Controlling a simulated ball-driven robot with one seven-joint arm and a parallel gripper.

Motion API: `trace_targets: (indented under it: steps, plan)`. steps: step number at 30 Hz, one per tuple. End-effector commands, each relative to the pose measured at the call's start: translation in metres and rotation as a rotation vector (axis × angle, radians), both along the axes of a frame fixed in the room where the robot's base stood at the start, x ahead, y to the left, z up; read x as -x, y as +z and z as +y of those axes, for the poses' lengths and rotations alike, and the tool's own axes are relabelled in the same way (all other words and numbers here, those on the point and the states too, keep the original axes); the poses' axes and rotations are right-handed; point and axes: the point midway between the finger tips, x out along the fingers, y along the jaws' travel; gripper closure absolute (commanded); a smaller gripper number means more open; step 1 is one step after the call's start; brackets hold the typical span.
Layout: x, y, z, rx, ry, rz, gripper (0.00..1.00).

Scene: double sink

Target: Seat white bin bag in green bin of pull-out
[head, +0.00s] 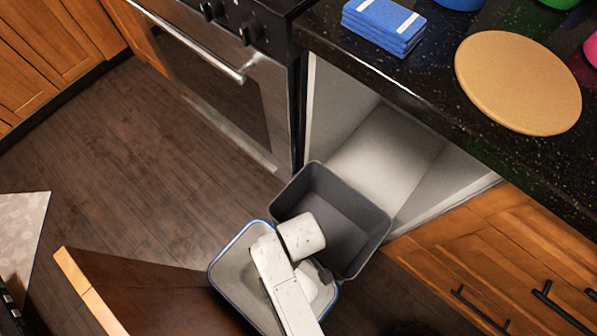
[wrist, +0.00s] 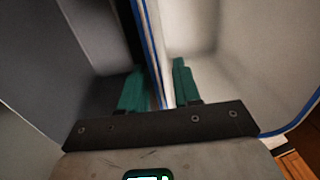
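A light, whitish-grey bin-shaped liner with a blue rim (head: 216,262) sits at the front of the pull-out; I take it for the white bin bag, and cannot tell the bag from a bin beneath it. Behind it is a dark grey bin (head: 375,232), open and empty where visible. No bin looks green. My gripper's fingertips are hidden in the head view by my white arm. In the wrist view, the teal fingers of my gripper (wrist: 158,88) stand either side of the blue-edged wall (wrist: 150,40), close to it. Whether they pinch it is unclear.
The pull-out's brown wooden front (head: 150,290) stands left of the bins. The open white cabinet (head: 385,150) is behind them. An oven (head: 235,100) is at left. The dark counter above holds blue sponges (head: 383,27) and a round board (head: 518,82). The floor at left is clear.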

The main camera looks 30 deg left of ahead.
Motion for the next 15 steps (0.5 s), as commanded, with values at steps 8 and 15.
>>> trace_targets:
  steps: [8,15]
  plan:
    - [-0.002,0.025,0.000,-0.002,-0.001,-0.001,0.68]
    - [-0.004,0.075,0.000,-0.003,0.000,-0.001,0.68]
